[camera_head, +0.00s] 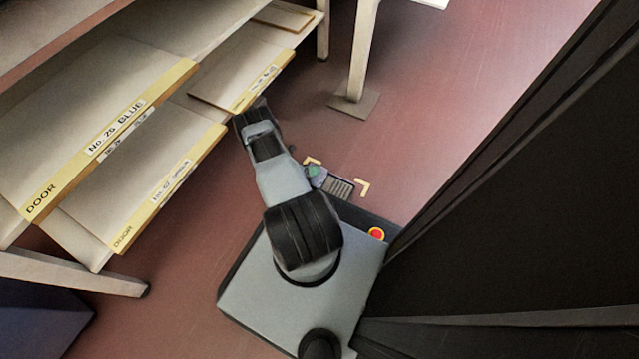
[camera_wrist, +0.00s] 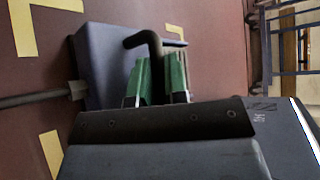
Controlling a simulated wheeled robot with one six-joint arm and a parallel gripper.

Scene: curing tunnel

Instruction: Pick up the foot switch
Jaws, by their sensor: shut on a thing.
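The foot switch (camera_head: 340,187) is a small grey-blue box with a dark ribbed top, in the head view just beyond my base. In the wrist view the foot switch (camera_wrist: 104,58) shows as a blue-grey body with a bent black bar above it and a dark cable at its left. My gripper (camera_wrist: 160,72) has green finger pads on either side of the black bar and is shut on it. The gripper (camera_head: 313,171) also shows in the head view at the left end of the switch. The far part of the switch is partly hidden behind the fingers. I cannot tell whether it touches the floor.
Yellow corner marks (camera_head: 363,188) lie on the red floor around the switch. A shelf rack (camera_head: 120,120) with labelled boards stands at the left. A pale post (camera_head: 360,60) with a foot plate stands beyond. A large dark panel (camera_head: 530,200) fills the right.

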